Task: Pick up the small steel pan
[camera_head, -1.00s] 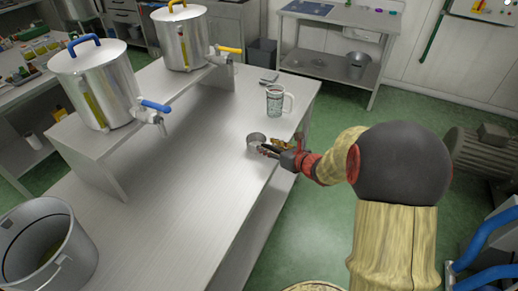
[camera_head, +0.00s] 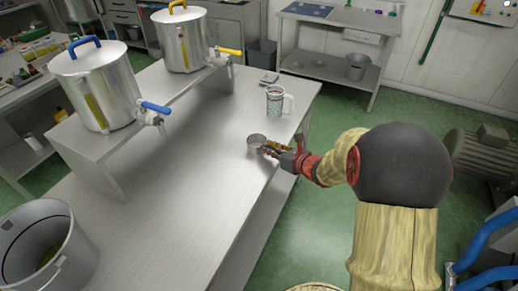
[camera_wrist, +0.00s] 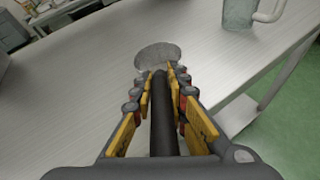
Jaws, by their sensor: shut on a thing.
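The small steel pan (camera_head: 256,141) is at the right edge of the steel table (camera_head: 190,170). Its round bowl faces left, and its dark handle runs back toward my gripper. In the wrist view the pan's bowl (camera_wrist: 160,55) lies just beyond the fingertips. My gripper (camera_head: 274,150) is shut on the handle; in the wrist view its yellow-and-dark fingers (camera_wrist: 161,80) flank the handle on both sides. I cannot tell whether the pan is clear of the table top. Part of the handle is hidden by the fingers in the head view.
Two steel vats (camera_head: 97,85) with taps stand on a raised shelf at left. A large bucket (camera_head: 75,240) is at lower left. The table's middle is clear.

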